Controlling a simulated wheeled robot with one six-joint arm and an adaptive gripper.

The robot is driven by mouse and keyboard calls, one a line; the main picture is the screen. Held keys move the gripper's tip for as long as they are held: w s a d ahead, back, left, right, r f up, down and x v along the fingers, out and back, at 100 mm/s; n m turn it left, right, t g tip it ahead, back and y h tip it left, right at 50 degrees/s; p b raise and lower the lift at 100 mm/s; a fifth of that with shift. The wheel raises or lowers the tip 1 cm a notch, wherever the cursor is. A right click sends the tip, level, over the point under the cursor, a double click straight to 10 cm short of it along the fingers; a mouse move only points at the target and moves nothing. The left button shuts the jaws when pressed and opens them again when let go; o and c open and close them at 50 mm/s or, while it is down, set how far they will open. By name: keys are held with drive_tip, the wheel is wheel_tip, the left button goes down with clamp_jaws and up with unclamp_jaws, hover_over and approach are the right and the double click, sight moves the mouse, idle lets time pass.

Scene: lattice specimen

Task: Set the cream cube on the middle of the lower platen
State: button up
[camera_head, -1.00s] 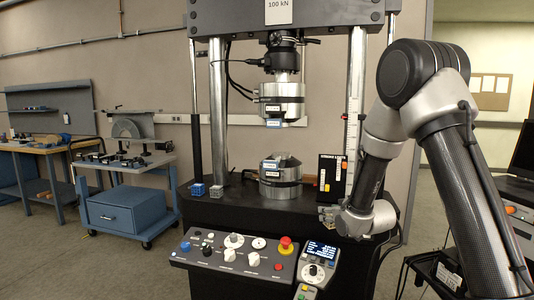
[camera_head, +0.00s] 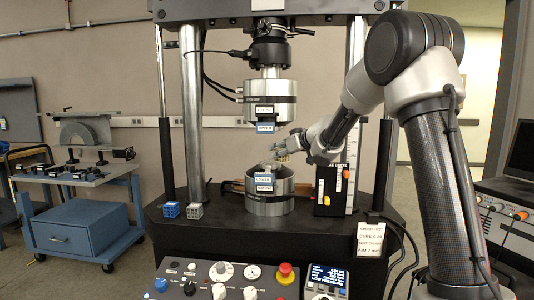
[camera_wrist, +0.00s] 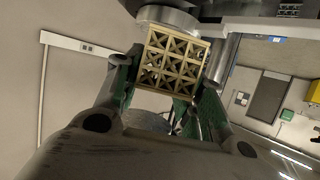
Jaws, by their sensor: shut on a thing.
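The cream cube (camera_wrist: 172,62) is an open lattice block held between the green-padded fingers of my gripper (camera_wrist: 160,92) in the wrist view. In the head view my gripper (camera_head: 285,148) reaches in from the right, between the upper platen (camera_head: 270,100) and the lower platen (camera_head: 270,203). The cube (camera_head: 283,156) shows there only as a small tan patch, above the lower platen's right side and apart from it. The lower platen is a silver cylinder with a blue-and-white label on its front. Its top face is seen nearly edge-on and partly hidden.
A blue cube (camera_head: 171,210) and a grey cube (camera_head: 195,211) sit on the black machine bed, left of the lower platen. A black box with orange marks (camera_head: 327,190) stands to the right. Steel columns flank the platens, and a control panel (camera_head: 225,280) is in front.

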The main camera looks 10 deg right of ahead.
drive_tip(key=w, duration=0.1)
drive_tip(key=w+a, duration=0.2)
drive_tip(key=w, duration=0.1)
drive_tip(key=x, duration=0.3)
drive_tip(key=shift+a+r, duration=0.1)
drive_tip(key=shift+f, duration=0.25)
drive_tip(key=shift+f, duration=0.1)
drive_tip(key=shift+f, duration=0.1)
drive_tip(key=o, duration=1)
